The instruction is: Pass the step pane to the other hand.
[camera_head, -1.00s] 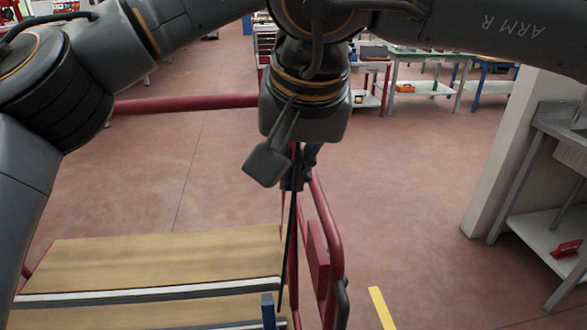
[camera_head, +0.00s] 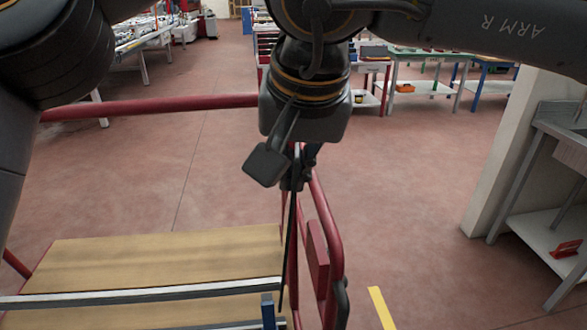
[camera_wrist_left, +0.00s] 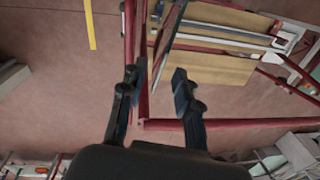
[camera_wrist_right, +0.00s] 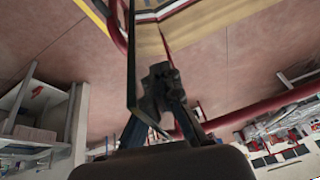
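The step pane (camera_head: 291,225) is a thin dark sheet seen nearly edge-on in the head view, hanging below my right gripper (camera_head: 297,178). My right gripper is shut on it; the right wrist view shows the pane (camera_wrist_right: 133,65) between the fingers (camera_wrist_right: 150,100). In the left wrist view my left gripper (camera_wrist_left: 155,82) is open and empty. The pane (camera_wrist_left: 166,48) appears beyond its fingertips, roughly in line with the gap, apart from both fingers.
A red-railed cart (camera_head: 324,215) with a wooden deck (camera_head: 150,262) and pale strips stands below the pane. A grey workbench (camera_head: 560,125) is at the right, with other benches at the back. The red floor around the cart is clear.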

